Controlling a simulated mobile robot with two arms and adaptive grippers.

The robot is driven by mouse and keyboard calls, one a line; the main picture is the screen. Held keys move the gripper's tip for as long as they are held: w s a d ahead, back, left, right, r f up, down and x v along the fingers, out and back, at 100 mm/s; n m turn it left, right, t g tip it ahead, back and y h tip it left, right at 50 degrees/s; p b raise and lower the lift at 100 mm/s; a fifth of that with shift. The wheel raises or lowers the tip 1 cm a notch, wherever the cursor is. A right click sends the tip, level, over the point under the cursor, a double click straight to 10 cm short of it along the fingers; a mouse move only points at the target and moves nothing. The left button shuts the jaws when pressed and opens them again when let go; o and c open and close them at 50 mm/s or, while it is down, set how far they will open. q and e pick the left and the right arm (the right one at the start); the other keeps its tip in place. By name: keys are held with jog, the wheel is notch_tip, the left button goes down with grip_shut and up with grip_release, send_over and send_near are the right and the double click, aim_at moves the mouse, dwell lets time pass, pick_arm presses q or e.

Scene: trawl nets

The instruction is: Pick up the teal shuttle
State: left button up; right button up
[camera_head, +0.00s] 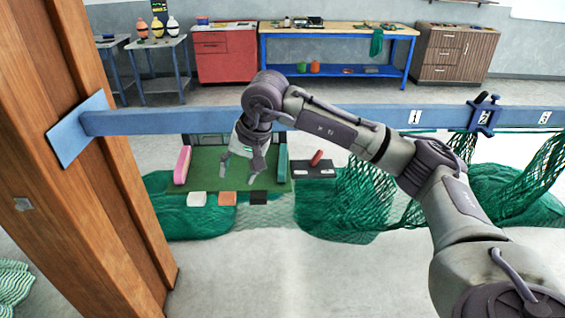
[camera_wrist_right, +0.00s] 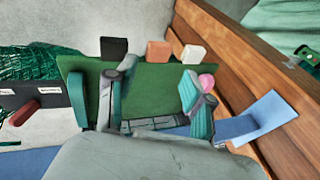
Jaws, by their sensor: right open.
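The teal shuttle (camera_head: 282,163) stands at the right edge of a green mat (camera_head: 225,184) in the head view. In the right wrist view, the teal shuttle (camera_wrist_right: 76,97) appears at the mat's left edge, just outside my near finger. My right gripper (camera_head: 241,170) is open and empty above the middle of the mat, to the left of the shuttle. Its two spread fingers (camera_wrist_right: 163,82) show over the green mat in the wrist view. My left gripper is not in view.
A pink shuttle (camera_head: 182,165) lies at the mat's left edge. White (camera_head: 197,198), orange (camera_head: 227,198) and black (camera_head: 259,198) blocks line the front. A dark tray (camera_head: 312,173) with a red piece (camera_head: 317,158) is to the right. A blue beam (camera_head: 180,121) and green nets (camera_head: 345,205) are close by.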

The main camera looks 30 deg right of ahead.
aim_at(282, 167)
jog(key=d+r+h, duration=0.5)
jog(key=d, duration=0.6)
jog(key=shift+g, duration=0.3)
jog(key=x, duration=0.3)
jog(key=p+x, duration=0.1)
jog(key=x, duration=0.1)
jog(key=p+x, duration=0.1)
jog(key=x, duration=0.2)
jog(key=shift+s+d+f, duration=0.2)
jog(key=shift+d+f, duration=0.05)
jog(key=shift+f, duration=0.15)
jog(key=p+x, duration=0.2)
jog(key=x, duration=0.1)
jog(key=p+x, duration=0.1)
jog(key=shift+w+a+f, duration=0.3)
jog(key=shift+f, duration=0.1)
jog(key=shift+w+d+f, duration=0.1)
jog(key=shift+f, duration=0.15)
grip_shut()
